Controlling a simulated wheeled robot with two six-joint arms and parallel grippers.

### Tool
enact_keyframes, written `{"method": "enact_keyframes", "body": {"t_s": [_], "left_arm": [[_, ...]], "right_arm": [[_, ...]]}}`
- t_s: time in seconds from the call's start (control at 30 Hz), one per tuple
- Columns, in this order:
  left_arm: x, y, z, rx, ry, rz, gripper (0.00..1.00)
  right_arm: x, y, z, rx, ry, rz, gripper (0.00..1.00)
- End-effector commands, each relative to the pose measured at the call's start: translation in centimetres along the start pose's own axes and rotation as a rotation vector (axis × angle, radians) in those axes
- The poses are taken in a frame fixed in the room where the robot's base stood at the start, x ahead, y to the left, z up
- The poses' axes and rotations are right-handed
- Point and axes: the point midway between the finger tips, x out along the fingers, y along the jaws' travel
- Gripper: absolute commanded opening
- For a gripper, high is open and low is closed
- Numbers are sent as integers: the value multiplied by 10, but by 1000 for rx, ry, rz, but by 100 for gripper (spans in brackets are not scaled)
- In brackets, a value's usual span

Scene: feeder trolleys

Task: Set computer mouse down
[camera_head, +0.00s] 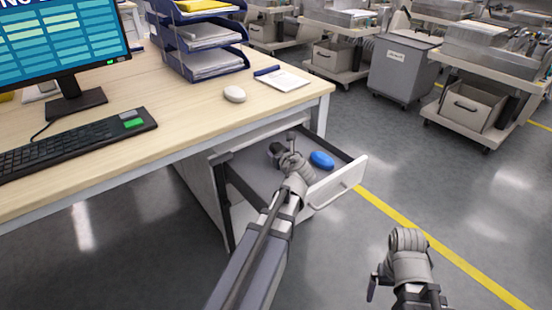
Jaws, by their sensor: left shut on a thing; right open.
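A white computer mouse (234,94) lies on the desk top near its right edge, apart from both grippers. My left gripper (283,146) is over the open drawer below the desk edge. It is shut on a small dark object (275,150), mostly hidden by the fingers. I cannot tell if this is a mouse, or if it touches the drawer floor. A blue rounded object (322,160) lies in the drawer (340,184) just right of that gripper. My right gripper (388,270) is open and empty over the floor at the lower right.
The desk (190,125) holds a keyboard (75,143), a monitor (62,45), blue letter trays (205,62) and a notepad (281,79) with a blue pen. The drawer front juts out past the desk's corner.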

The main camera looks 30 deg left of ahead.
Motion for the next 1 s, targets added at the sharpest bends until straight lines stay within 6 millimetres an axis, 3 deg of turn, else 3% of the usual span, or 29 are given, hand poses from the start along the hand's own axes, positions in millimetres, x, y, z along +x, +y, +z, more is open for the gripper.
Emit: {"method": "enact_keyframes", "body": {"t_s": [0.1, 0.37, 0.7, 1.0], "left_arm": [[12, -1, -1, 1, -1, -1, 15], [16, 0, -1, 1, -1, -1, 15], [62, 0, -14, 1, -1, 0, 15], [61, 0, -12, 1, -1, -1, 15]], "right_arm": [[6, -1, 0, 1, 0, 0, 100], [8, -1, 0, 2, 0, 0, 100], [36, -4, -2, 9, 0, 0, 100], [34, -3, -2, 9, 0, 0, 100]]}}
